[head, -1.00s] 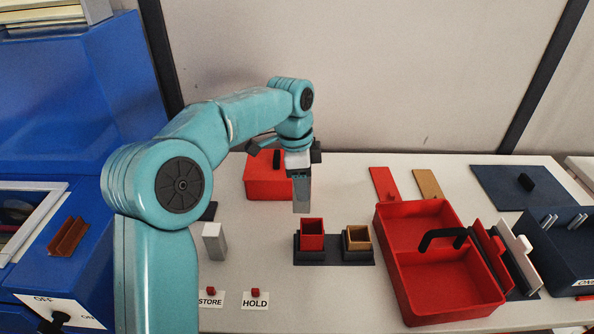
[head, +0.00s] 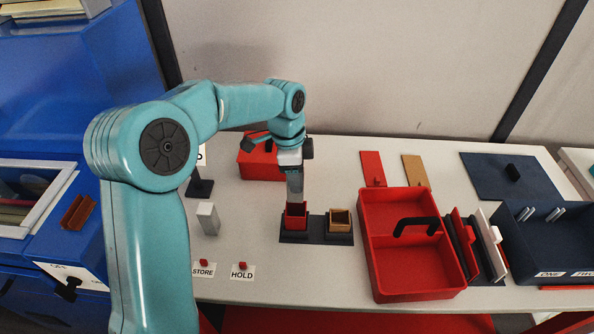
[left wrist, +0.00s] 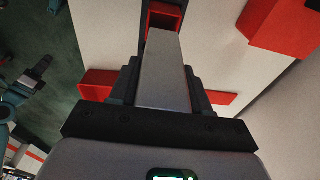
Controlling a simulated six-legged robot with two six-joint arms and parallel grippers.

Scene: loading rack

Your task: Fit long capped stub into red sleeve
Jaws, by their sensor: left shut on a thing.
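My left gripper (head: 293,168) is shut on a long grey stub (head: 295,187), which hangs down upright from its jaws. The stub's lower end is at the mouth of the red sleeve (head: 296,218); I cannot tell if it is inside or just above. The red sleeve stands on a dark base beside a tan sleeve (head: 340,222). In the left wrist view the stub (left wrist: 165,75) runs between the jaws, and its far end overlaps the near part of the red sleeve (left wrist: 166,14). My right gripper is not in view.
A grey block (head: 208,219) stands left of the dark base (head: 316,237). A red box (head: 262,165) lies behind. A red tray with a black handle (head: 378,280) is close on the right. STORE and HOLD labels (head: 242,273) lie in front.

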